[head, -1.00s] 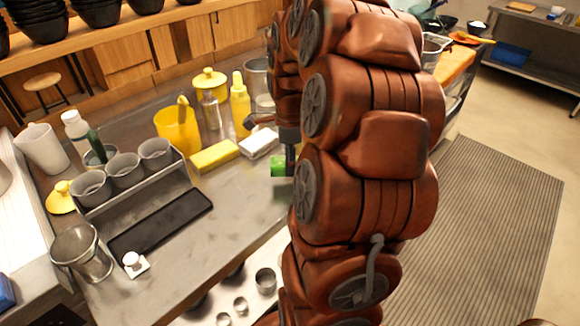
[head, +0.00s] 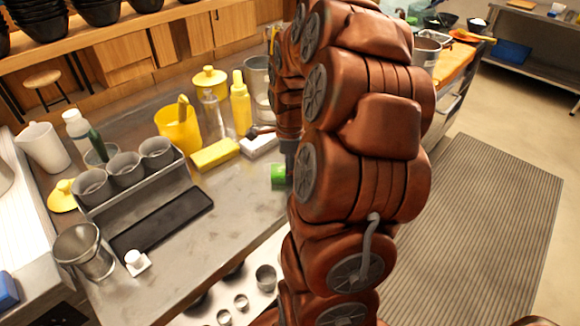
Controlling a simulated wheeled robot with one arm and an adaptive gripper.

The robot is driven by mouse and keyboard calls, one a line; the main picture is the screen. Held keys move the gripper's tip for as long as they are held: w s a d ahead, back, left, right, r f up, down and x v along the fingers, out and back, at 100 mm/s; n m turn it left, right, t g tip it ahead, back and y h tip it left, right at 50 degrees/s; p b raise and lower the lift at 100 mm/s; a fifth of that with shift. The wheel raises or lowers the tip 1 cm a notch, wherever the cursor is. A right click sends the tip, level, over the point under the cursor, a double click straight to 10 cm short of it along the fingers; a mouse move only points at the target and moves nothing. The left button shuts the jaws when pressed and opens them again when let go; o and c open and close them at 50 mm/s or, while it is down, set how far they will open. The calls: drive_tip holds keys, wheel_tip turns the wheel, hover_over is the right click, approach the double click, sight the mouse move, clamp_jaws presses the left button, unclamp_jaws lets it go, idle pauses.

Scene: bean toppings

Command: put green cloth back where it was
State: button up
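The green cloth (head: 278,176) shows as a small bright green piece over the metal counter, at the left edge of my arm. Its right side is hidden behind my arm. My gripper (head: 288,160) is at the cloth, mostly hidden by the arm; only dark parts of it show just above and to the right of the green. The fingertips cannot be seen, but the cloth has moved together with the gripper, so it appears held. Whether the cloth touches the counter is unclear.
A yellow block (head: 214,154) and a white block (head: 258,145) lie behind the cloth. Beyond stand a yellow container (head: 178,131), a yellow bottle (head: 240,105) and a steel pot (head: 257,78). A grey cup holder (head: 140,192) and dark tray (head: 162,224) are left. The counter between is clear.

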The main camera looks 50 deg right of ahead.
drive_tip(key=o, duration=0.3)
drive_tip(key=shift+r, duration=0.1)
wheel_tip(320, 180, up, 12)
drive_tip(key=shift+r+b, duration=0.15)
drive_tip(key=shift+b, duration=0.55)
drive_tip(key=s+a+f+n, duration=0.1)
drive_tip(key=s+a+n, duration=0.2)
drive_tip(key=a+n, duration=0.5)
drive_tip(key=s+a+f+n, duration=0.2)
drive_tip(key=a+n, duration=0.4)
drive_tip(key=a, duration=0.5)
drive_tip(key=s+a+f+n, duration=0.1)
drive_tip(key=s+a+n, duration=0.1)
drive_tip(key=s+n, duration=0.2)
drive_tip(key=s+a+f+n+g, duration=0.1)
drive_tip(key=s+a+f+n, duration=0.1)
drive_tip(key=s+a+n, duration=0.1)
drive_tip(key=s+a+f+n, duration=0.2)
drive_tip(key=s+a+n, duration=0.1)
drive_tip(key=s+n, duration=0.2)
drive_tip(key=shift+s+a+n+g, duration=0.25)
drive_tip(key=shift+n+g, duration=0.15)
drive_tip(key=shift+n, duration=0.2)
